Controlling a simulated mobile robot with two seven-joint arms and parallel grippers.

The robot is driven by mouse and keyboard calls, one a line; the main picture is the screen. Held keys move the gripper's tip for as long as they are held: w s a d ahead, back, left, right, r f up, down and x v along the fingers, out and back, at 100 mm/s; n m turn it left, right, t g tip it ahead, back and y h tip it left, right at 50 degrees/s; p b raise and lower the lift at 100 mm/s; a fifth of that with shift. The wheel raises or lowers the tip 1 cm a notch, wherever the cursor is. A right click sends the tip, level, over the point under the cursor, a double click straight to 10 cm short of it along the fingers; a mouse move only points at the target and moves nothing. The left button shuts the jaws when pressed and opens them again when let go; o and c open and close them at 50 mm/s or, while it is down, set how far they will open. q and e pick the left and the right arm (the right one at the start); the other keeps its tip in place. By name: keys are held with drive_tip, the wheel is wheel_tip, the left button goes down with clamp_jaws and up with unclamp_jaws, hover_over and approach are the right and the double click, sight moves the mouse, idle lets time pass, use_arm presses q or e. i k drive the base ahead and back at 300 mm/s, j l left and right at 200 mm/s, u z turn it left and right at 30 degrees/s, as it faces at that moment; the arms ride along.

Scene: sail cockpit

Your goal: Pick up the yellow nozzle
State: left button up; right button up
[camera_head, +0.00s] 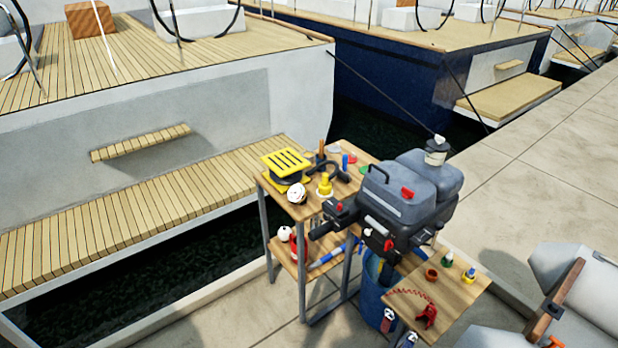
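A yellow nozzle-shaped piece (325,186) stands upright on the wooden workbench (308,208), between a black-and-yellow slatted item and the grey outboard motor. Neither of my grippers shows in the head view.
A blue barrel (372,292) stands below. Open paving (555,170) lies to the right.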

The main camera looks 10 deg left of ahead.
sight(324, 187)
drive_tip(key=i+j, duration=0.2)
drive_tip(key=j, duration=0.15)
drive_tip(key=i+j, duration=0.2)
drive_tip(key=j, duration=0.15)
drive_tip(key=i+j+u, duration=0.1)
drive_tip(key=j, duration=0.25)
drive_tip(key=i, duration=0.1)
